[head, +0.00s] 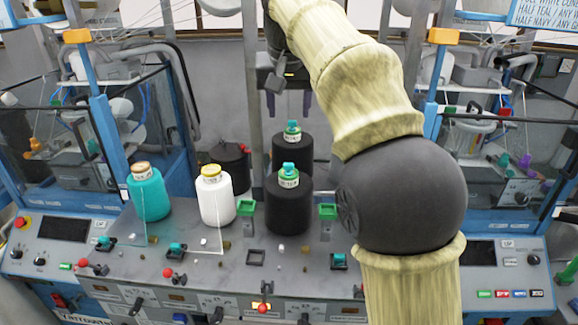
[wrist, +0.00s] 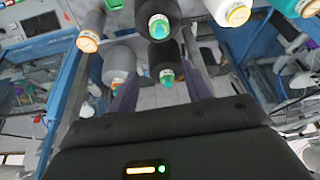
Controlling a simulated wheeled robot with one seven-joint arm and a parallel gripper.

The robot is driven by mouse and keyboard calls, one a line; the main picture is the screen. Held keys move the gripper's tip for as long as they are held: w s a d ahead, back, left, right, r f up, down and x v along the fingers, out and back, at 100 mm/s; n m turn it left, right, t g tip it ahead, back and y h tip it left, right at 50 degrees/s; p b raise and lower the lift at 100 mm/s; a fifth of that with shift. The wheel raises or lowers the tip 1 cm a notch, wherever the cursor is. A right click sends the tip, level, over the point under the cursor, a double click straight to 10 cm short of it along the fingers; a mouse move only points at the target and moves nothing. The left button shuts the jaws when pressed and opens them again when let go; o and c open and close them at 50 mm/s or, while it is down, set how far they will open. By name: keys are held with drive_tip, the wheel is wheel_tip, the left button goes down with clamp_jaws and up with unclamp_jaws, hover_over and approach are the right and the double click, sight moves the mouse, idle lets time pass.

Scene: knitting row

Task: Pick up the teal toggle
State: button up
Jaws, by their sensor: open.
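Two teal toggle-like pieces sit on green-rimmed caps of black cones. The far teal piece (head: 292,126) is on the back cone (head: 291,152); the near teal piece (head: 288,168) is on the front cone (head: 289,208). Small teal switches (head: 175,246) also stand on the console; I cannot tell which piece the task means. My gripper (head: 289,108) is open and empty, pointing down just above the back cone. In the wrist view, a teal-topped cap (wrist: 166,76) shows between the purple fingers (wrist: 162,92), with another teal piece (wrist: 159,27) beyond. Contact is not visible.
A teal cone (head: 149,195) and a white cone (head: 215,200) stand left of the black ones. A grey cone (wrist: 119,58) is close beside the fingers in the wrist view. Blue-framed machines flank both sides. A clear panel stands before the left cones.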

hover_over(288, 164)
drive_tip(key=s, duration=0.2)
wheel_tip(288, 164, down, 11)
drive_tip(key=shift+d+f+p, duration=0.15)
drive_tip(key=shift+p, duration=0.15)
drive_tip(key=shift+s, duration=0.1)
drive_tip(key=shift+p+x, duration=1.05)
drive_tip(key=shift+x, duration=1.6)
drive_tip(key=shift+s, duration=0.15)
drive_tip(key=shift+s, duration=0.1)
drive_tip(key=c, duration=0.9)
